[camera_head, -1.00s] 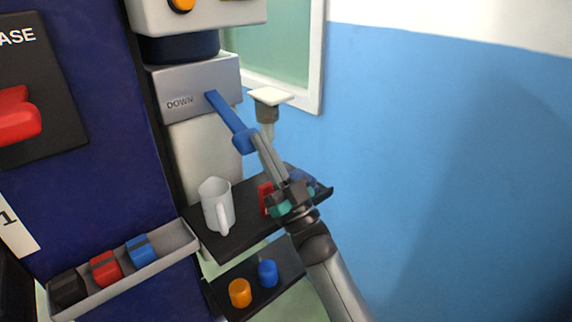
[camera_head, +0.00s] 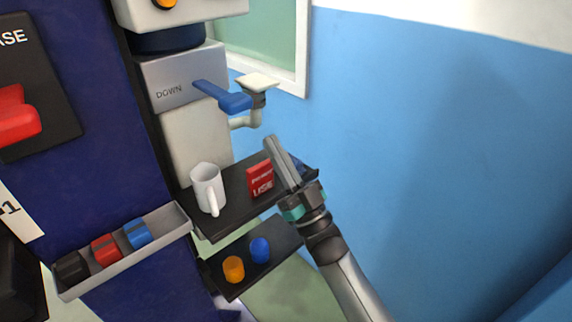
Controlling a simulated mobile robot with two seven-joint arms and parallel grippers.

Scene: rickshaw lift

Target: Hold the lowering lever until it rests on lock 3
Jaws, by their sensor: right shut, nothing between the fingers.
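The blue lowering lever (camera_head: 222,95) sticks out to the right from a grey box marked DOWN (camera_head: 182,77) on the column. It slopes slightly down to a wider end. My right gripper (camera_head: 275,142) is shut and empty, below and to the right of the lever's end and apart from it. Its fingers point up and to the left. My left gripper is not in view. Lock 3 does not show in this view.
A black shelf (camera_head: 232,213) holds a white jug (camera_head: 207,188) and a red box (camera_head: 261,180). A lower shelf (camera_head: 230,287) holds an orange and a blue item. A grey tray (camera_head: 165,252) is at left. A pale cup-like fitting (camera_head: 257,84) is by the lever's end.

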